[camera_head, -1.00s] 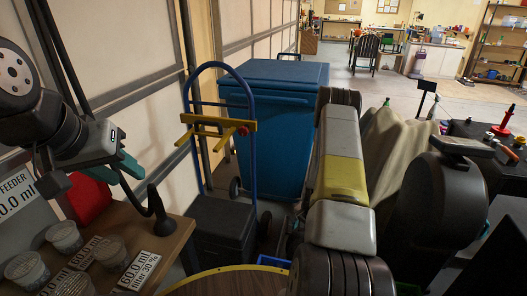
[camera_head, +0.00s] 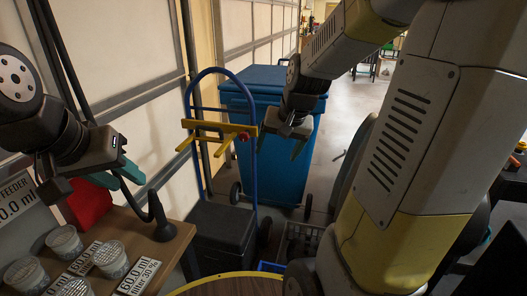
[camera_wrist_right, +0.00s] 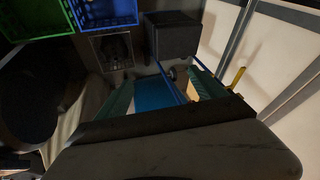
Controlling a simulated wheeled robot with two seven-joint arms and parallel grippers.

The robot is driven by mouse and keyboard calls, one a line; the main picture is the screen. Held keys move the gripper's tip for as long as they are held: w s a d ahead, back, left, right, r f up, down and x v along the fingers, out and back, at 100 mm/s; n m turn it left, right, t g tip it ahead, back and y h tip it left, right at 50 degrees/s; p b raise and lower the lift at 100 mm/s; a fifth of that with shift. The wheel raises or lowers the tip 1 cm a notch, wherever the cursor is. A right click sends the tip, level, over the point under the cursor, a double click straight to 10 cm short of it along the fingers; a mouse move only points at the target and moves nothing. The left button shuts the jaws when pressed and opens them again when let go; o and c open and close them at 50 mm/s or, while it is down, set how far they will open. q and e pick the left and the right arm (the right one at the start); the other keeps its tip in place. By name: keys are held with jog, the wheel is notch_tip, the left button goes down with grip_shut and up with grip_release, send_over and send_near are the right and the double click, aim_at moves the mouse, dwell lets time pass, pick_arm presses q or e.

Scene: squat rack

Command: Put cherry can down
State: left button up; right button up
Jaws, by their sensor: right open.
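I see no cherry can in either view. My right gripper (camera_head: 284,148) hangs in front of the blue bin with its teal fingers pointing down. In the right wrist view its fingers (camera_wrist_right: 160,92) are spread apart with nothing between them. My left gripper (camera_head: 130,183) is above the wooden bench at the left. Its two teal fingers look apart, with nothing seen between them.
A blue bin (camera_head: 268,75) stands behind a blue hand truck (camera_head: 252,175) with yellow bars. A black box (camera_head: 222,232) is below. Lidded tubs (camera_head: 64,242) and label cards sit on the wooden bench (camera_head: 172,248). The wrist view shows green (camera_wrist_right: 30,18) and blue (camera_wrist_right: 105,14) crates.

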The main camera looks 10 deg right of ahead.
jog(key=s+a+r+n, duration=0.2)
jog(key=s+r, duration=0.1)
jog(key=s, duration=0.4)
jog(key=s+a+r+n+t+y, duration=0.1)
jog(key=s+a+r+n, duration=0.1)
jog(key=s, duration=0.6)
notch_tip(320, 180, up, 2)
jog(key=shift+s+a+r, duration=0.2)
jog(key=shift+a+r, duration=0.05)
jog(key=shift+a, duration=0.35)
